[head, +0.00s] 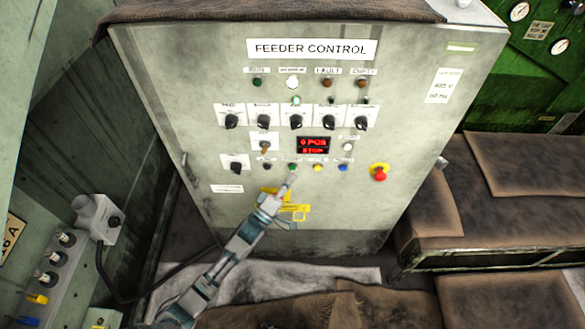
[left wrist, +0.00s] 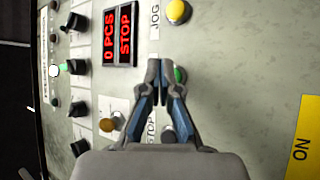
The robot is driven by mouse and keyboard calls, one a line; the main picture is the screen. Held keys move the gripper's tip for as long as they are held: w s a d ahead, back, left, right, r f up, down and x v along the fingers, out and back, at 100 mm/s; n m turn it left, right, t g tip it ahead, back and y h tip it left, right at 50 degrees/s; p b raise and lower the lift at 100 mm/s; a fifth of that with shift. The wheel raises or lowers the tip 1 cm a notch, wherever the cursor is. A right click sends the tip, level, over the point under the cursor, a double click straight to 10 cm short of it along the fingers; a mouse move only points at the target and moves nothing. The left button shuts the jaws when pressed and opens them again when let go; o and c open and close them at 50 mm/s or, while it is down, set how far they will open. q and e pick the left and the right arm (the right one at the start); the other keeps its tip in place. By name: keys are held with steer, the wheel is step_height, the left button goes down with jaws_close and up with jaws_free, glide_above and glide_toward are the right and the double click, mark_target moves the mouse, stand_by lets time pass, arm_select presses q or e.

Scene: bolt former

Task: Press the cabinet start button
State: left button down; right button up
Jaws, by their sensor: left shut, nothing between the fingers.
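The feeder control cabinet (head: 225,75) stands upright in front of me in the head view. A green button (head: 292,167) sits in its lower button row, between a dark button (head: 267,166) and a yellow button (head: 318,168). My left gripper (head: 291,180) is shut and empty, with its tips just below the green button. In the left wrist view the shut fingertips (left wrist: 160,66) partly cover the green button (left wrist: 180,75), and its label is hidden. I cannot tell whether they touch. The dark button (left wrist: 168,136) is by a STOP label. My right gripper is not in view.
A red display (head: 314,145) reads 0 PCS STOP above the row. A blue button (head: 343,168) and a red emergency button (head: 380,173) are to the right. Black selector knobs (head: 296,121) sit higher. A yellow plate (head: 296,210) is below the row.

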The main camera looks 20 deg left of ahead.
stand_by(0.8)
arm_select(q)
steer(key=shift+w+a, duration=0.1)
steer(key=shift+w, duration=0.25)
